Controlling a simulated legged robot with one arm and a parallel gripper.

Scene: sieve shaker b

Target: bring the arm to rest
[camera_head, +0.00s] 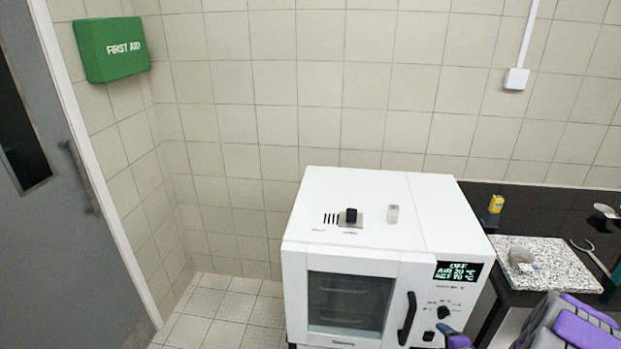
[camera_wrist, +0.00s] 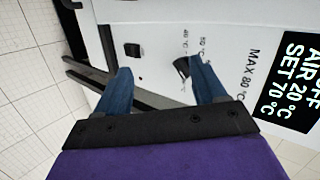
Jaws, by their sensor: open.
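My gripper (camera_wrist: 160,82) is open in the wrist view, its two blue fingers spread with nothing held between them. It faces the front panel of a white oven (camera_head: 360,198). The black knob (camera_wrist: 182,67) is close by the right finger and partly hidden by it; I cannot tell whether they touch. The dark door handle (camera_wrist: 80,72) runs behind the left finger. In the head view my purple and grey arm fills the lower right corner, with a blue fingertip (camera_head: 446,330) just below the knob (camera_head: 444,312).
The oven display (camera_head: 459,271) reads OFF, AIR 20 °C, SET 70 °C. A black counter (camera_head: 522,298) right of the oven holds a speckled slab (camera_head: 560,262), a small bowl, a yellow bottle (camera_head: 494,206) and tongs. A grey door (camera_head: 60,220) is at left; tiled floor is clear left of the oven.

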